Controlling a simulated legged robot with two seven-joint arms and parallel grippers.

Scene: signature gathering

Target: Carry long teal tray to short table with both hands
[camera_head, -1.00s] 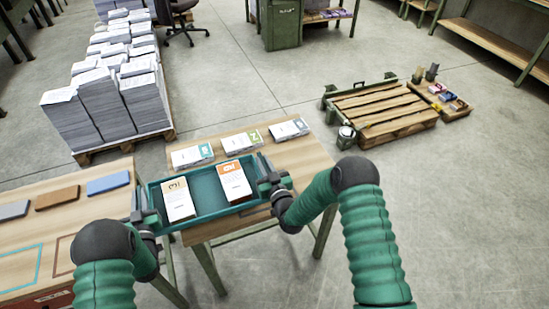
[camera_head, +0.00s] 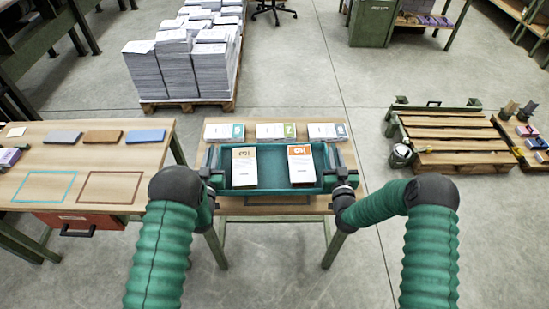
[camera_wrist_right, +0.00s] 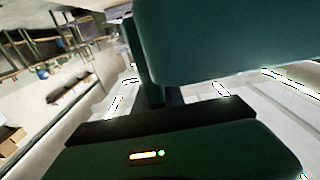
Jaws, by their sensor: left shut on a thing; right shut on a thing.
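The long teal tray (camera_head: 272,181) is level in front of me, over the near part of the short table (camera_head: 332,130). I cannot tell whether it touches the tabletop. Two stacks of papers lie in it, one with a tan header (camera_head: 245,168) at left and one with an orange header (camera_head: 301,165) at right. My left gripper (camera_head: 212,178) is shut on the tray's left end. My right gripper (camera_head: 337,176) is shut on its right end. In the right wrist view a dark teal surface (camera_wrist_right: 235,45) fills the upper right, close to the camera.
Three paper stacks, left (camera_head: 224,132), middle (camera_head: 275,131) and right (camera_head: 327,132), line the short table's far edge. A wider table (camera_head: 60,175) with coloured blocks stands at left. A pallet of paper (camera_head: 185,70) is behind; a wooden pallet (camera_head: 450,140) lies at right.

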